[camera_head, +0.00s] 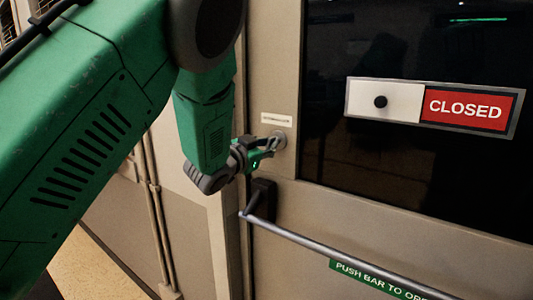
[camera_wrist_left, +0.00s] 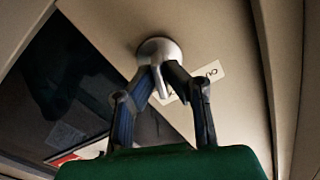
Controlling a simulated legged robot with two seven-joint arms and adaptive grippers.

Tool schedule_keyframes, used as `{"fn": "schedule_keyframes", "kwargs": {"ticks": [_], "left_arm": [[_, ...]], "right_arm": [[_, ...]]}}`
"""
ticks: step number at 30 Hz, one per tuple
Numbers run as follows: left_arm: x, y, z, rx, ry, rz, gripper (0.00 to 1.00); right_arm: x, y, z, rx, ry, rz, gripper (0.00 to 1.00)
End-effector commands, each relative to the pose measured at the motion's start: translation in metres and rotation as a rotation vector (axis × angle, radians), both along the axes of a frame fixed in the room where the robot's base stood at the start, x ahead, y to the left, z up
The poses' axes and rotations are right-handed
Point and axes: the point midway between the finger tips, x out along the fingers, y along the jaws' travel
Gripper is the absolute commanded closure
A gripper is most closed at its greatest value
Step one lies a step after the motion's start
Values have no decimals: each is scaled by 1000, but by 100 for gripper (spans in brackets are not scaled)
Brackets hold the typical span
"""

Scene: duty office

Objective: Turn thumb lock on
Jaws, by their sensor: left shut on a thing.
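The thumb lock (camera_head: 279,140) is a round metal disc on the door, just below a small white label. In the left wrist view the thumb lock (camera_wrist_left: 158,48) shows as a round silver rose with a flat thumb-turn (camera_wrist_left: 160,82) standing out from it. My left gripper (camera_head: 268,148) reaches the lock from the left. In the left wrist view its two fingers (camera_wrist_left: 160,84) are on either side of the thumb-turn and shut on it. The gripper hides part of the lock in the head view. My right gripper is in neither view.
A metal push bar (camera_head: 340,257) crosses the door below the lock, with its black end mount (camera_head: 263,199) close under my left gripper. A sign reading CLOSED (camera_head: 465,107) sits on the dark window (camera_head: 410,165). Pipes (camera_head: 155,205) run down the wall at left.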

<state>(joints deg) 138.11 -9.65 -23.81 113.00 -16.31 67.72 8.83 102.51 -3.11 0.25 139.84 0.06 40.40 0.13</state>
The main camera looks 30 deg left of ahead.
Motion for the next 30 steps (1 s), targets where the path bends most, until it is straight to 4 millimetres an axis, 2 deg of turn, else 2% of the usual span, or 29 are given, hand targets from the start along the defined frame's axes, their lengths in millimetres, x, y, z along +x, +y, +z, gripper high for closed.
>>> {"fn": "schedule_keyframes", "kwargs": {"ticks": [1, 6, 17, 30], "left_arm": [[2, -6, -2, 58, -8, -14, 100], [1, -5, -1, 176, -16, -14, 100], [2, -4, -1, 213, -17, -13, 100], [2, -4, -4, 654, -49, -12, 100]], "right_arm": [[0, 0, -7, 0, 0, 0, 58], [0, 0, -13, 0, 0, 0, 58], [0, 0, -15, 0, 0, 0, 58], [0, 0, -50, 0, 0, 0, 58]]}}
